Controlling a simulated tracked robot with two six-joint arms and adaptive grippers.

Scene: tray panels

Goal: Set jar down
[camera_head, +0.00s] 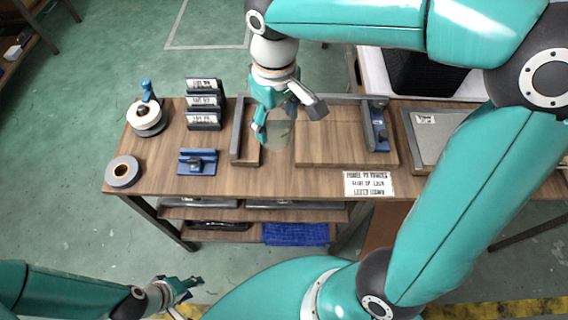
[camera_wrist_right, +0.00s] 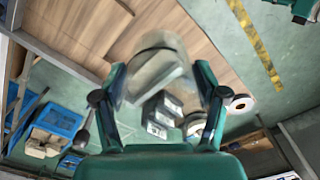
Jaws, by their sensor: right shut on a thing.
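A clear, greyish see-through jar (camera_head: 279,134) is between the fingers of my right gripper (camera_head: 276,122), over the wooden table near the gap between the left rail and the wooden panel. In the right wrist view the jar (camera_wrist_right: 157,72) sits between both fingers of the right gripper (camera_wrist_right: 160,88), which is shut on it. I cannot tell whether its base touches the wood. My left gripper (camera_head: 186,291) is low at the left, in front of the table, empty, with its fingers apart.
A wooden panel (camera_head: 330,148) lies within grey rails (camera_head: 239,130) with a blue clamp (camera_head: 379,138). Left of it are a blue fixture (camera_head: 197,162), labelled black bins (camera_head: 203,120), a tape roll (camera_head: 123,171) and a white spool (camera_head: 146,118). A printed sign (camera_head: 369,184) is at the front edge.

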